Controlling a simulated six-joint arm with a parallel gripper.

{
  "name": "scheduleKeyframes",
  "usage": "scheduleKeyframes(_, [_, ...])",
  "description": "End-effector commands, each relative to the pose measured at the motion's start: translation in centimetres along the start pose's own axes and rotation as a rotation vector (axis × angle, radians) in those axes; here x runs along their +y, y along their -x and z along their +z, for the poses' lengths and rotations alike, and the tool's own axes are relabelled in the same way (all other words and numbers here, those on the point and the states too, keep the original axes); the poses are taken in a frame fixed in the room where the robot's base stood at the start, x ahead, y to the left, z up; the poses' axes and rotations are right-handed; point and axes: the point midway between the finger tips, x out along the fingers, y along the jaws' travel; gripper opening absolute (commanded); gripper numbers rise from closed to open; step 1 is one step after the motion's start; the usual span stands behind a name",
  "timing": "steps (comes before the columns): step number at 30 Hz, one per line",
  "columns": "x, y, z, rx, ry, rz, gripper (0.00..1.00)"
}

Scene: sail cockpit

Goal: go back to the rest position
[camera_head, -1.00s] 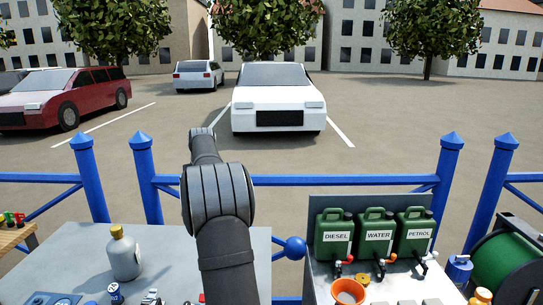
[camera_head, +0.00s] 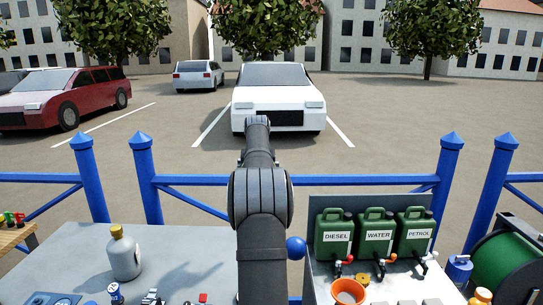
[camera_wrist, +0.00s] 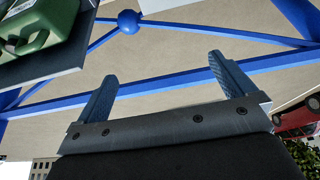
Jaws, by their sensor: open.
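My gripper shows in the wrist view (camera_wrist: 158,82) with its two blue-grey fingers wide apart and nothing between them. It is in the air by the blue railing, which crosses behind the fingers. In the head view my dark arm stands upright near the middle of the picture, in front of the railing (camera_head: 350,181) and the white car (camera_head: 278,100). The gripper itself cannot be made out in the head view.
Green cans marked DIESEL (camera_head: 334,236), WATER (camera_head: 374,237) and PETROL (camera_head: 414,233) stand on the right bench beside an orange funnel (camera_head: 348,290). A grey bottle (camera_head: 124,256) stands on the left table (camera_head: 195,250). A green hose reel (camera_head: 505,264) is far right.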

Motion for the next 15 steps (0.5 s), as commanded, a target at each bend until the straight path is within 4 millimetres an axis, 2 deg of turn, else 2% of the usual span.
scheduleKeyframes(1, [1.1,0.0,-0.2,-0.001,-0.020,0.009,1.00])
scheduleKeyframes(15, [10.4,0.6,-1.3,-0.001,-0.202,0.084,1.00])
